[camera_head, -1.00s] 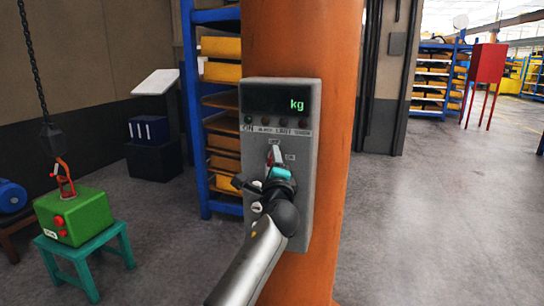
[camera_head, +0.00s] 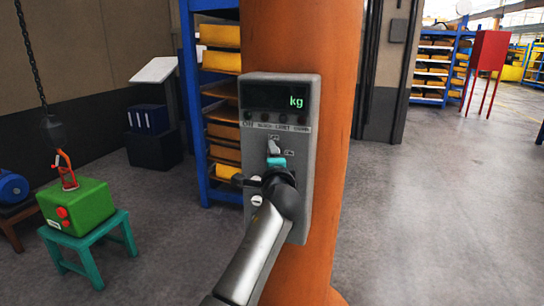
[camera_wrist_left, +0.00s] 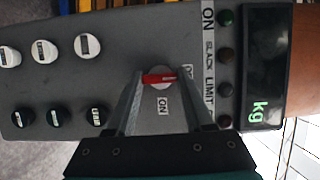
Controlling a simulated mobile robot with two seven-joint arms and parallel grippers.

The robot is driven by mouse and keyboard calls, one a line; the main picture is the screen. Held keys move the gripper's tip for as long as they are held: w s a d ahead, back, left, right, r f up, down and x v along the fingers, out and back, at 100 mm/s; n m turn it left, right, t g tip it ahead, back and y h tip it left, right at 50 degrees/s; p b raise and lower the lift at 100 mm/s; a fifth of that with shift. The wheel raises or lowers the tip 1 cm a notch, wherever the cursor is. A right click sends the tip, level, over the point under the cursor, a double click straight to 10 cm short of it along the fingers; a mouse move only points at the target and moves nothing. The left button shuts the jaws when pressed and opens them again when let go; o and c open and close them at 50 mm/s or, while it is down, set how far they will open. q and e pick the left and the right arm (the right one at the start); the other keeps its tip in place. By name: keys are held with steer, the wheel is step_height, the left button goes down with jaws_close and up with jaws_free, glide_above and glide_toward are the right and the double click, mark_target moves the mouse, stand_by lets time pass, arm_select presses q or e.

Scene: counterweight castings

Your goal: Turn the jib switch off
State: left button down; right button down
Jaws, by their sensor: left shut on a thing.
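The jib switch, a small rotary knob with a red lever (camera_wrist_left: 160,78), sits on the grey control box (camera_head: 308,185) on the orange column. My left gripper (camera_wrist_left: 160,80) has its two fingers on either side of the lever and is shut on it. The lever lies lengthwise across the wrist view, in line with a partly hidden label on its right, probably OFF; the ON label (camera_wrist_left: 163,105) is below it. In the head view my left gripper (camera_head: 274,150) covers much of the knob. My right gripper is not in view.
The box has a display (camera_head: 275,97) showing "kg", a row of lamps and several black and white buttons (camera_wrist_left: 45,51). A green box (camera_head: 82,206) on a teal stool stands left, below a hanging hook. Blue shelving stands behind the column. Floor at right is clear.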

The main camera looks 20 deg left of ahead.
arm_select(q)
steer(key=shift+c, duration=1.4)
jaws_free()
steer(key=shift+s, duration=0.15)
steer(key=v, duration=1.5)
steer(key=shift+p, duration=0.4)
